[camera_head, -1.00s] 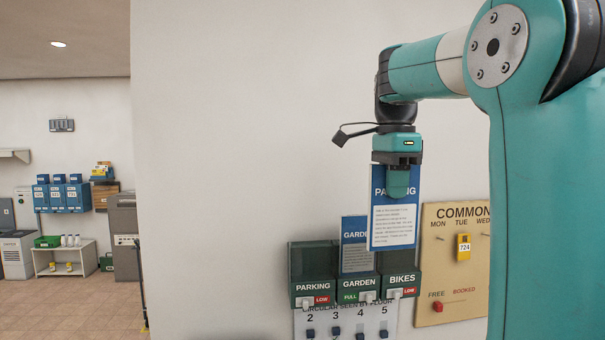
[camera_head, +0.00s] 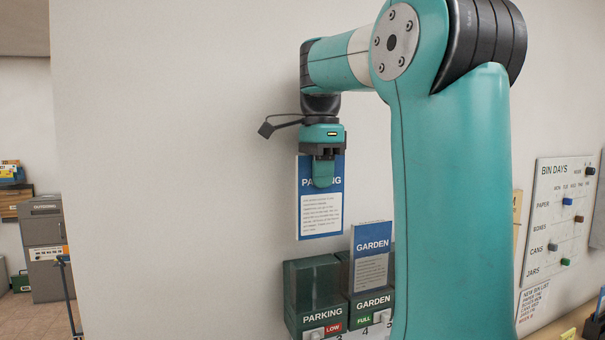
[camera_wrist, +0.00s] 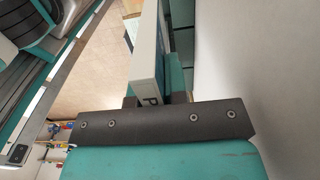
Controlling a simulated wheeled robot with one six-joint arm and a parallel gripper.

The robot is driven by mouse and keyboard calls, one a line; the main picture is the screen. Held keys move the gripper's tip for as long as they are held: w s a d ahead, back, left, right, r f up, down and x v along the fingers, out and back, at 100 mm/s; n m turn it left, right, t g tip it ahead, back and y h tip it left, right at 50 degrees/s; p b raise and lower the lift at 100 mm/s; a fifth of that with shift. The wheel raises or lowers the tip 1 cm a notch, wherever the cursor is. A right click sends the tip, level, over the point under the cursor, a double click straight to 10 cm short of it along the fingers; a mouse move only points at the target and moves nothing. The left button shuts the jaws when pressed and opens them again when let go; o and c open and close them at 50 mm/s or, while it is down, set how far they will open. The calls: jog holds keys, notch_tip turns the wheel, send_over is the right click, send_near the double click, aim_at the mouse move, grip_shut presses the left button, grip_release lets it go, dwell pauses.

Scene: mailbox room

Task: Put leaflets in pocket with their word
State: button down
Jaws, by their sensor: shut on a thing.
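My gripper (camera_head: 323,172) is shut on the top of a blue and white PARKING leaflet (camera_head: 320,214), which hangs upright. In the wrist view the leaflet (camera_wrist: 148,60) shows edge-on between the jaws. In the head view the leaflet is above the green PARKING pocket (camera_head: 311,285), its lower edge a little above the pocket's top. The PARKING pocket shows no leaflet and has a red LOW tag. A GARDEN leaflet (camera_head: 371,262) stands in the GARDEN pocket (camera_head: 374,301), which has a green FULL tag. The BIKES pocket is hidden behind my arm.
A white BIN DAYS board (camera_head: 562,218) hangs on the wall at the right. A grey cabinet (camera_head: 44,245) stands at the far left. The wall left of the pockets is bare.

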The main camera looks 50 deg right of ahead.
jog(key=shift+f+b, duration=6.75)
jog(key=c, duration=1.1)
grip_release()
notch_tip(320, 180, up, 17)
jog(key=p, duration=1.4)
send_over(320, 237)
jog(key=shift+w+d+r, duration=0.2)
jog(key=shift+w+d, duration=0.05)
